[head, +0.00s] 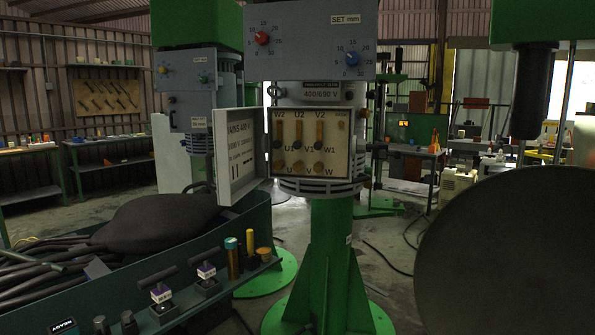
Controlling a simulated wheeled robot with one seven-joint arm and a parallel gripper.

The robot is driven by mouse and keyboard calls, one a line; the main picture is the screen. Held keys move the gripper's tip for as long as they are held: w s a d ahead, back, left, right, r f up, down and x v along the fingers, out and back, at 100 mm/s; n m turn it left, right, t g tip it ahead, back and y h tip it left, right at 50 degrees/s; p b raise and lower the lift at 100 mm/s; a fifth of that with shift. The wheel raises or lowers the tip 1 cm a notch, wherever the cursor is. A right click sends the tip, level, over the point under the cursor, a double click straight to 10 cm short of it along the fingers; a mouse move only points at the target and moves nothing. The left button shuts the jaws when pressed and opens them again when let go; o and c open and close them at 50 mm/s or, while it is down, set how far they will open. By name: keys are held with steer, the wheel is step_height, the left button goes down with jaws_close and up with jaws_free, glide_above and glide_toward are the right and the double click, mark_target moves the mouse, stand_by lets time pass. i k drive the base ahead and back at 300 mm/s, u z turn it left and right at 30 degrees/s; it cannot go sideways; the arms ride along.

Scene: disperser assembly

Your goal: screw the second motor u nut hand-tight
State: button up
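The motor terminal box (339,160) hangs on the nearer machine in the head view, with its door (236,155) swung open to the left. Inside, brass vertical links (299,130) run under the labels W2, U2 and V2, with dark ends near the U1, V1 and W1 row. Below sit brass-coloured round pieces at U (280,166), V (298,167) and W (319,168). Whether the U piece is a nut, and how tight it sits, is too small to tell. No gripper shows in this view.
A dark tray (130,322) at lower left bears small tools and cylinders, with a black bag (155,222) and cables behind. A large dark disc (510,255) fills the lower right. A second green machine (200,85) stands behind left. Cables lie on the floor.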

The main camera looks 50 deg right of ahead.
mark_target(279, 165)
steer(key=u, duration=1.15)
steer(key=i, duration=0.9)
steer(key=z, duration=1.75)
